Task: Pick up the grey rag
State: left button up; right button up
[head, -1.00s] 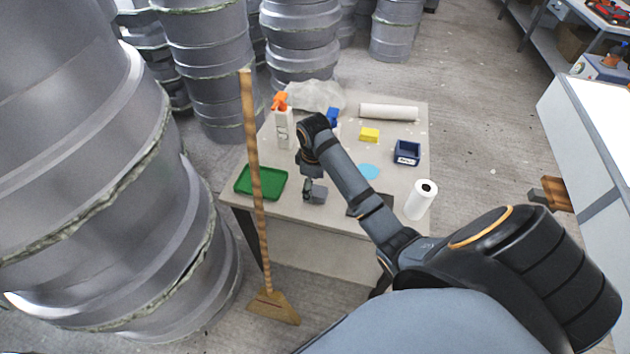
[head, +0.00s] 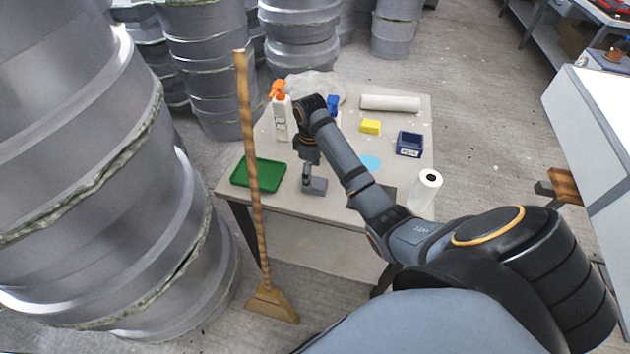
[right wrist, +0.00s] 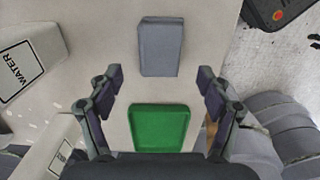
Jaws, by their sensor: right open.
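The grey rag (head: 317,187) is a small folded, block-like cloth lying flat near the front edge of the table, right of the green tray. In the right wrist view the rag (right wrist: 160,48) is whole and unobstructed, beyond the fingertips. My right gripper (head: 307,172) points down just by the rag in the head view and partly overlaps it. In the right wrist view the right gripper (right wrist: 160,80) has its two fingers wide apart with nothing between them. My left gripper is in neither view.
The green tray (head: 270,176) lies left of the rag, with a broom (head: 249,130) leaning before it. A white bottle with an orange trigger (head: 280,118) stands behind. A yellow sponge (head: 371,127), blue bin (head: 410,144) and paper roll (head: 427,188) are to the right.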

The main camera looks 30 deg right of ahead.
notch_tip(320, 180, down, 4)
jog(key=shift+r, duration=0.15)
jog(key=c, duration=1.2)
jog(key=shift+w+r, duration=0.1)
jog(key=shift+r, duration=0.5)
jog(key=r, duration=0.2)
jog(key=shift+s+r, duration=0.35)
jog(key=shift+r, duration=0.05)
jog(key=s+a+r+p, duration=0.1)
jog(key=s+r+p, duration=0.7)
jog(key=s, duration=0.5)
jog(key=shift+s+a+r, duration=0.2)
jog(key=shift+a+r, duration=0.2)
jog(key=shift+r, duration=0.15)
